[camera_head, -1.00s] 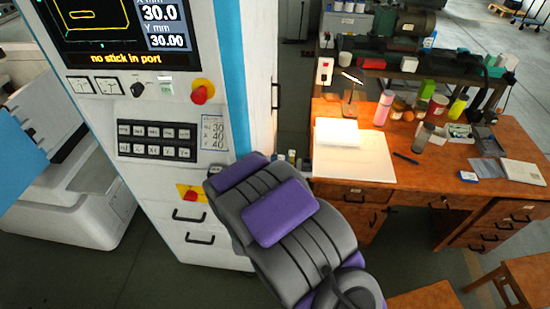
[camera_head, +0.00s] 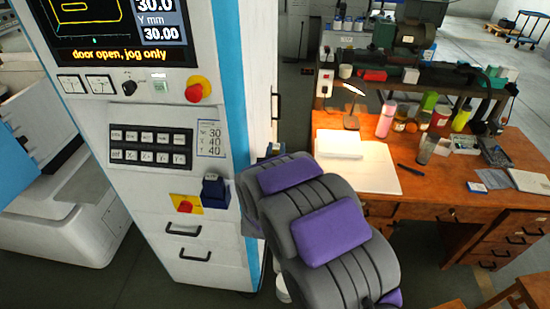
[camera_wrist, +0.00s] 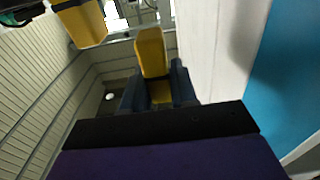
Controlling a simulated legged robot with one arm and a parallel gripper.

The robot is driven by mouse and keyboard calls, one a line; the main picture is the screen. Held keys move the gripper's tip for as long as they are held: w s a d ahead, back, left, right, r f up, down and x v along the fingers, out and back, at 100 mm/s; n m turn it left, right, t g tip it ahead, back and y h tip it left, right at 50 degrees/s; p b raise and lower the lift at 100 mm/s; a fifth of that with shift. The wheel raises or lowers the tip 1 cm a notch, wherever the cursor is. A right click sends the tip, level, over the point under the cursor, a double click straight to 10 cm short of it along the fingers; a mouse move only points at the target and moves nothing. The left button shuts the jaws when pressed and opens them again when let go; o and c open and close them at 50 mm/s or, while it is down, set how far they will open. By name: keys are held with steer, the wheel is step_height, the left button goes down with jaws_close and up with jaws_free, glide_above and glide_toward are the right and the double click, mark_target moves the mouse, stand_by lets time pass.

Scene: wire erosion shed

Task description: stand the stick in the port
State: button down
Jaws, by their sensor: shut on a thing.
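The white machine cabinet (camera_head: 185,225) stands left of my arm in the head view. Its screen (camera_head: 110,30) reads "door open, jog only". In the head view a dark blue block (camera_head: 215,190) sits at the cabinet front, right of the red button. The port is not clearly visible, so I cannot tell how the stick sits relative to it.
A red knob (camera_head: 199,90) and a key panel (camera_head: 151,146) are on the cabinet front. Drawer handles lie below. A cluttered wooden desk (camera_head: 390,190) stands to the right, with a lamp, bottles and paper. Open floor lies between.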

steer(key=shift+w+a, duration=0.15)
steer(key=shift+w, duration=0.6)
steer(key=shift+f+b, duration=0.5)
steer(key=shift+f, duration=1.35)
steer(key=shift+f, duration=0.5)
steer(key=shift+f, duration=0.1)
steer(key=c, duration=0.9)
jaws_free()
